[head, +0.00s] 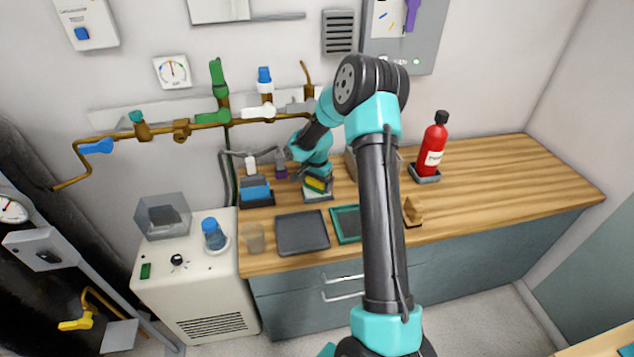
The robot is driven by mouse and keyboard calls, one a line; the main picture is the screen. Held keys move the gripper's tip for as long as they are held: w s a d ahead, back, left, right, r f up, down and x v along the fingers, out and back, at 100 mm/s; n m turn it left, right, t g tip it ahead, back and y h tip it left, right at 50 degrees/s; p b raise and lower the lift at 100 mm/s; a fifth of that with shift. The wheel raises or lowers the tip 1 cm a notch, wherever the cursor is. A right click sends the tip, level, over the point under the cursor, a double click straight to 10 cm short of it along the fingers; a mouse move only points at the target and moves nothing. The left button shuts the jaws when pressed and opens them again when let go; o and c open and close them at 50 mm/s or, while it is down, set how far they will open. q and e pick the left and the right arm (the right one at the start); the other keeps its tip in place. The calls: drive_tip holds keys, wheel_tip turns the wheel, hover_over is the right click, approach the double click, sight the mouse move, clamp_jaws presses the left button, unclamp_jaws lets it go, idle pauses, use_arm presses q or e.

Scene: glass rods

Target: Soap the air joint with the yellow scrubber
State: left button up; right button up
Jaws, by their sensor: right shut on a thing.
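The yellow scrubber (316,184) is at a small light tray (318,196) on the wooden counter. My right gripper (312,175) is right over the tray, pointing down and shut on the scrubber. My forearm and wrist partly hide the fingers. The brass pipe (208,125) runs along the wall with a green valve (218,88), a blue-topped white fitting (264,85), and brass joints (181,130). I cannot tell which one is the air joint. My left gripper is not in view.
A dark tray (302,234) and green-rimmed tray (345,238) lie in front. A red bottle (432,150) stands right; the counter's right end is clear.

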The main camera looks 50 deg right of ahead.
drive_tip(key=shift+f, duration=0.45)
idle(1.5)
